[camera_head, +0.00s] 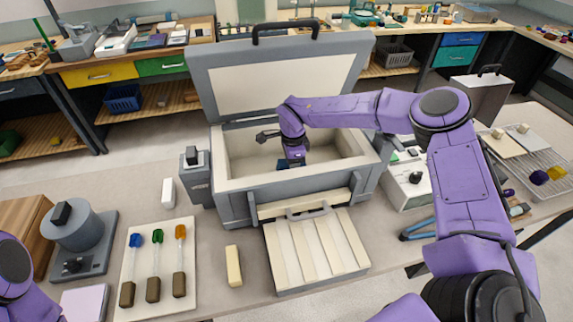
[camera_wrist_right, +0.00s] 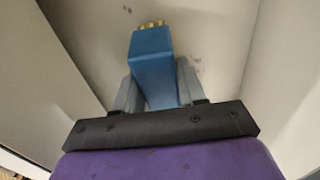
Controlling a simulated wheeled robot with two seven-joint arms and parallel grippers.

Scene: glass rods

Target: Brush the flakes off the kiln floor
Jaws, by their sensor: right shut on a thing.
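The kiln (camera_head: 235,205) stands open on the bench, its lid (camera_head: 290,85) raised at the back. My right arm reaches into it from the right. My right gripper (camera_head: 292,158) is low inside the chamber. In the right wrist view my right gripper (camera_wrist_right: 156,88) is shut on a blue brush (camera_wrist_right: 152,55) with short yellowish bristles at its far end. The pale kiln floor (camera_wrist_right: 215,30) shows a few small grey flakes (camera_wrist_right: 186,60), right of the brush and also beyond it. In the head view the gripper and walls hide much of the floor. My left gripper is out of view.
The chamber walls (camera_head: 350,145) stand close around my right gripper. A slatted pale panel (camera_head: 318,250) lies before the kiln. A board (camera_head: 192,265) with several coloured rods, a cream block (camera_head: 234,265) and a grey device (camera_head: 78,235) are at left. A control box (camera_head: 408,185) stands right.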

